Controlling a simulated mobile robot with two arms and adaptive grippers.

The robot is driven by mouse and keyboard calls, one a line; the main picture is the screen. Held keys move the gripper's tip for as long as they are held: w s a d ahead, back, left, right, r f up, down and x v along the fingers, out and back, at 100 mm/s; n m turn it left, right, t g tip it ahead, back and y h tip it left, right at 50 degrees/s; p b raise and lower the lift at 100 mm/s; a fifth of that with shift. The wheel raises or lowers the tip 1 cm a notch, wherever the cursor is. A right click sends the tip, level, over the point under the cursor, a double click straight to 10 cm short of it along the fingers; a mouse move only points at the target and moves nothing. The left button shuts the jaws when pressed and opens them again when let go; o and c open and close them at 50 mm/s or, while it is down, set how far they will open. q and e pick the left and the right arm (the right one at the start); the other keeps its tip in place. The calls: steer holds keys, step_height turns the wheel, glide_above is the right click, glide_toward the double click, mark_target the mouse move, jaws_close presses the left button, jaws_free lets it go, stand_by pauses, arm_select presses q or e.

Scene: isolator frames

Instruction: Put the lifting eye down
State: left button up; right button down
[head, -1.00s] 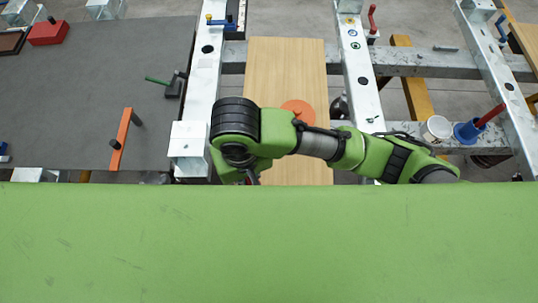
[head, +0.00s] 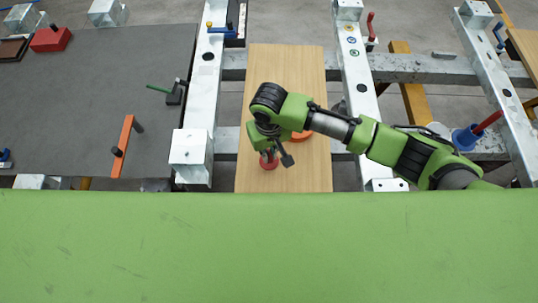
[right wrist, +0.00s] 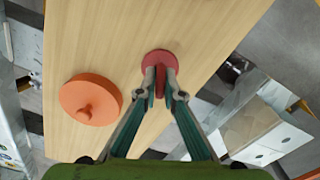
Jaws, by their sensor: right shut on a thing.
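The lifting eye, a red ring on a round base, shows in the head view (head: 269,163) over the near part of the wooden board (head: 287,75). My right gripper (head: 268,154) is shut on it. In the right wrist view the fingertips (right wrist: 160,82) pinch the upright part of the lifting eye (right wrist: 158,58) from both sides, with the round base facing the board. I cannot tell whether the base touches the wood or hangs just above it. My left gripper is not in view.
An orange disc with a knob (right wrist: 91,100) lies on the board beside the lifting eye. Metal beams (head: 201,115) flank the board. A dark grey plate (head: 80,105) with clamps is at left. The board's far part is clear.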

steer(key=shift+s+f, duration=0.1)
steer(key=shift+f, duration=1)
steer(key=shift+f, duration=0.1)
steer(key=c, duration=2.2)
jaws_free()
steer(key=shift+o, duration=0.2)
step_height(320, 180, up, 12)
steer(key=shift+r+b, duration=0.15)
steer(key=shift+b, duration=0.25)
